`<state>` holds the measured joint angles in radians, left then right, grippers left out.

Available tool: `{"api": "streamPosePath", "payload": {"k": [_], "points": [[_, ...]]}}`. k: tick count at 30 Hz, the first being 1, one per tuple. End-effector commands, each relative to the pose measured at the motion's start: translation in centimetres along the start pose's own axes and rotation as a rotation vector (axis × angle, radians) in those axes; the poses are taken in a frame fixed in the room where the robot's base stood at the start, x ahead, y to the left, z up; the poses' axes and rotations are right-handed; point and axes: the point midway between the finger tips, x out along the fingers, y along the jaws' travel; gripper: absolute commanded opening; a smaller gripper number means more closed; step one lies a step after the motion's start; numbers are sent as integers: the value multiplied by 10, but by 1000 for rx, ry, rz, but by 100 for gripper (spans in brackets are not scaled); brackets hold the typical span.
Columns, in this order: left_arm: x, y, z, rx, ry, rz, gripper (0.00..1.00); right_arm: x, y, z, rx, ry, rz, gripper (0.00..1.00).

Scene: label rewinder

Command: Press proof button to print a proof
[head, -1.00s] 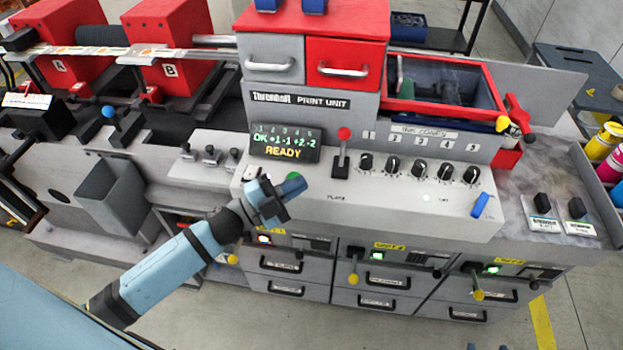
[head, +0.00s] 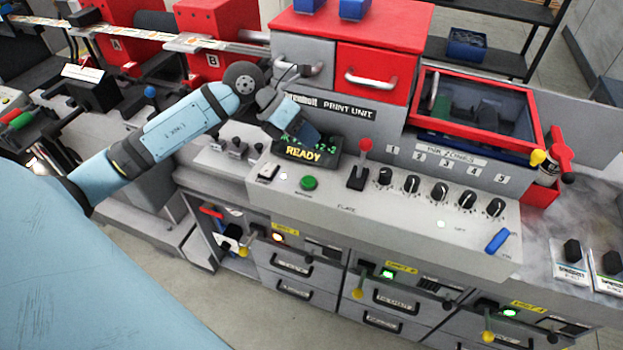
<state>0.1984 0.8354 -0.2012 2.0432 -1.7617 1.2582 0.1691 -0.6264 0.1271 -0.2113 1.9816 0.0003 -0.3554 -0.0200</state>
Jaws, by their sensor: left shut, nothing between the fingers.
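The print unit's sloped grey panel (head: 420,222) carries a round green button (head: 309,183) at its left part. Its small label is too blurred to read, so I cannot tell whether it is the proof button. My left gripper (head: 309,138) is shut and empty, in front of the display's top and apart from the green button. My right gripper is not in view.
A red-knobbed lever (head: 365,148) stands right of the green button, then a row of black knobs (head: 440,191). Red and grey drawers with a handle (head: 371,79) are above. The space above the green button is clear.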

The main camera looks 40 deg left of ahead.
Motion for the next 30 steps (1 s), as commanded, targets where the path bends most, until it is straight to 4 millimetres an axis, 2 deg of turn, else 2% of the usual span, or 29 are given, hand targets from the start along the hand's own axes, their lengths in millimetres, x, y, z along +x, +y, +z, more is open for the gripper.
{"api": "streamPosePath", "payload": {"k": [11,30], "points": [[6,4,-4,-5,1,-3,0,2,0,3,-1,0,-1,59],[60,42,-44,-2,1,-4,0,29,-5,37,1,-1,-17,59]]}}
